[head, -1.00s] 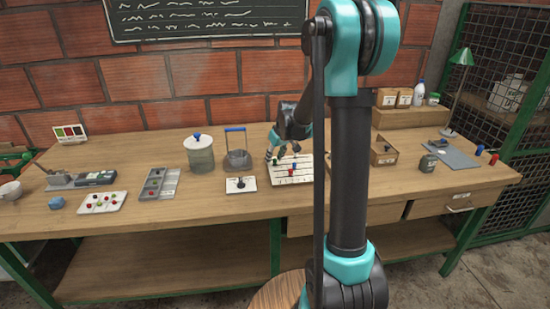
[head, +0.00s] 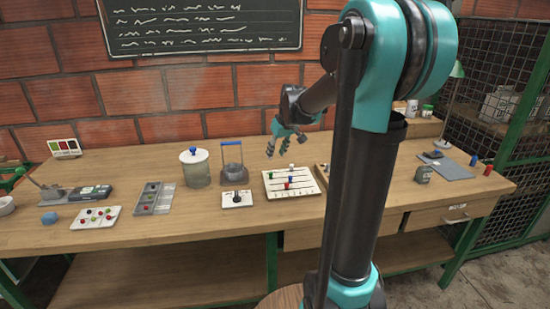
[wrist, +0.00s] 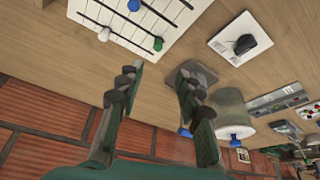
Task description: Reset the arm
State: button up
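My gripper (head: 280,148) is raised above the workbench, behind the white slider board (head: 268,188). Its fingers point down and are spread apart. In the wrist view my gripper (wrist: 158,92) shows two dark fingers with a clear gap and nothing between them. The slider board (wrist: 85,20) shows at the top of the wrist view, with several coloured knobs on its rods. The gripper is clear of the board.
A grey holder with a blue handle (head: 233,176), a lidded jar (head: 196,170) and a white plate with a black lever (head: 236,199) stand left of the board. Open air surrounds the gripper.

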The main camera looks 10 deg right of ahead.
jog(key=shift+s+r, duration=0.1)
jog(key=shift+r, duration=0.05)
jog(key=s+d+f+m, duration=0.1)
jog(key=s+f, duration=0.4)
jog(key=s, duration=0.4)
jog(key=s+f+m+h, duration=0.1)
jog(key=s+f, duration=0.3)
jog(key=s, duration=0.5)
jog(key=s+d+f+m, duration=0.1)
jog(key=s+f, duration=0.4)
jog(key=s, duration=0.5)
jog(key=shift+d+f+m+h, duration=0.3)
jog(key=shift+d+m+h, duration=0.1)
jog(key=shift+m, duration=0.4)
